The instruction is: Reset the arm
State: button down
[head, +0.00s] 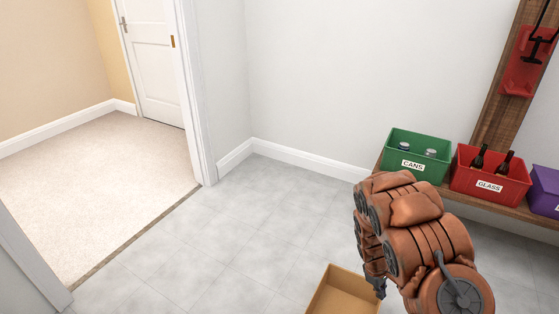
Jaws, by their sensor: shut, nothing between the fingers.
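My arm is folded in the lower right of the head view, its orange-brown links bunched close together. My gripper (379,288) is the dark part at the arm's lower left side. It points down, shut and empty, and is partly hidden by the arm. It appears over or in front of the right part of an open cardboard box (331,300) on the floor. I cannot tell its height above the box.
A wooden bench (456,200) along the wall bears a green CANS bin (411,165) with cans, a red GLASS bin (489,184) with bottles, and a purple bin (546,189). A red wall-mounted device (526,62) hangs above. Tiled floor is clear at left, beside a doorway.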

jog(key=s+a+r+m, duration=0.15)
jog(key=s+r, duration=0.25)
jog(key=r, duration=0.6)
jog(key=s+a+r+m, duration=0.1)
jog(key=s+r+m, duration=0.3)
jog(key=r, duration=0.6)
jog(key=s+a+r+m+y, duration=0.1)
jog(key=s+a+r, duration=0.35)
jog(key=s, duration=0.35)
jog(key=s+a+r+g+y, duration=0.1)
jog(key=s+a+r, duration=0.2)
jog(key=s+r, duration=0.35)
jog(key=s+a+r+m+y, duration=0.1)
jog(key=s+a+r, duration=0.25)
jog(key=s, duration=0.65)
notch_tip(320, 180, up, 21)
jog(key=a+p, duration=0.1)
jog(key=p, duration=1.9)
jog(key=shift+s+f, duration=0.15)
jog(key=shift+s, duration=0.2)
